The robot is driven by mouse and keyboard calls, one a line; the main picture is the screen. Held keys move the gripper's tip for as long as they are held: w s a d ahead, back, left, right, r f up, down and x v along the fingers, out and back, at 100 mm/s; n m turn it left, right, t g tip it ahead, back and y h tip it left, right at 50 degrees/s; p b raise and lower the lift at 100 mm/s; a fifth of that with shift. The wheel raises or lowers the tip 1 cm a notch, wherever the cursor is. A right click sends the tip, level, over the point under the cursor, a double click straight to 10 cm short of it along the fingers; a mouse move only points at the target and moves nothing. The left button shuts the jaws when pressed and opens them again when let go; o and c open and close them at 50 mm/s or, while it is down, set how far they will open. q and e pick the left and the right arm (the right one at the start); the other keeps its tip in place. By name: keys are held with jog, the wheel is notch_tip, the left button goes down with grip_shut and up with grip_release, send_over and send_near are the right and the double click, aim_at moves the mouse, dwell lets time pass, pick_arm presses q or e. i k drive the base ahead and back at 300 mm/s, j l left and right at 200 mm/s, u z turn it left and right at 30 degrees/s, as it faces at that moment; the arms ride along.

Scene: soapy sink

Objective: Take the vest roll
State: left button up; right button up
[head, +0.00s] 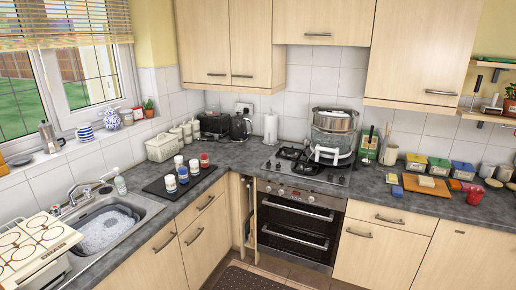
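I cannot make out anything that is clearly a vest roll. A white upright roll (270,129) stands on the back counter left of the hob, and looks like kitchen paper. Neither of my grippers shows in the head view.
The sink (150,207) at the left holds suds. A pale box (60,243) with ringed circles on top stands at its near left. Several bottles stand on a dark mat (206,171). A large pot (334,120) is on the hob. A cutting board (427,186) lies on the right counter.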

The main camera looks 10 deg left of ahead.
aim_at(172, 189)
jog(key=i+u, duration=0.1)
jog(key=i, duration=0.55)
jog(key=i+l, duration=0.15)
jog(key=i, duration=0.5)
jog(key=i+u, duration=0.15)
jog(key=i, duration=0.5)
